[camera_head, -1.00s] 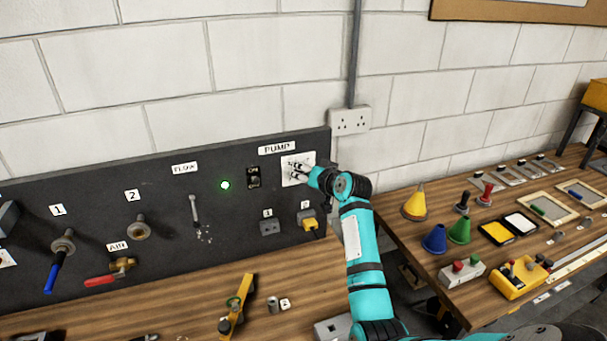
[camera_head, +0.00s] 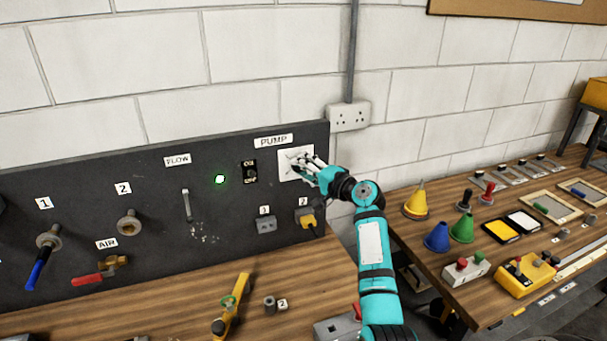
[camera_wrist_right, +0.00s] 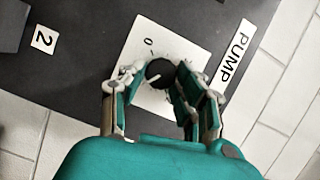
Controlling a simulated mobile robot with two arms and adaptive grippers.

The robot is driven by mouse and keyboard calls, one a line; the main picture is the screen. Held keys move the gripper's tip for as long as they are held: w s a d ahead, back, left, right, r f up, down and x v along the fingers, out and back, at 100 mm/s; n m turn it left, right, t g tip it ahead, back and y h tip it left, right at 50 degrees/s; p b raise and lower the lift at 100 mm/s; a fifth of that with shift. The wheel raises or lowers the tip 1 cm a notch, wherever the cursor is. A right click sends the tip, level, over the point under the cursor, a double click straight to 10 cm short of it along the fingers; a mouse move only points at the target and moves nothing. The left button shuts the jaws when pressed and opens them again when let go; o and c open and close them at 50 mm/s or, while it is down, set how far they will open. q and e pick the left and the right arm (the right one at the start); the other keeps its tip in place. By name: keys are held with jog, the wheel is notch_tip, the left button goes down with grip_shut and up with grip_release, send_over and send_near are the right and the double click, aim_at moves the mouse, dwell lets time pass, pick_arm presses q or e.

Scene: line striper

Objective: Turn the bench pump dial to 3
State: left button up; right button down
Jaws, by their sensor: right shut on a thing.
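The pump dial plate (camera_head: 287,166) is a white square on the dark panel under the PUMP label (camera_head: 273,141). In the right wrist view the plate (camera_wrist_right: 139,38) carries a round black dial (camera_wrist_right: 160,72), with a 0 mark visible at its edge. Other numbers are hidden or too small to read. My right gripper (camera_head: 301,162) reaches the plate from the right. In the right wrist view my right gripper (camera_wrist_right: 160,76) has its fingers on both sides of the dial, shut on it. My left gripper is not in view.
A yellow plug (camera_head: 308,220) sits in socket 2 below. Valves stand farther left. A yellow tool (camera_head: 232,305) lies on the bench. Cones and boxes crowd the right table.

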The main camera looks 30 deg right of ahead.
jog(key=shift+a+f+m+t+b, duration=0.1)
jog(key=shift+f+m+t+b, duration=0.2)
jog(key=shift+m+b, duration=0.35)
jog(key=shift+m, duration=0.35)
jog(key=c, duration=1)
grip_release()
jog(key=shift+r, duration=0.1)
jog(key=shift+o, duration=0.3)
jog(key=shift+r, duration=0.1)
jog(key=shift+s, duration=0.1)
jog(key=s+d, duration=0.2)
jog(key=s, duration=0.9)
jog(key=shift+s, duration=0.35)
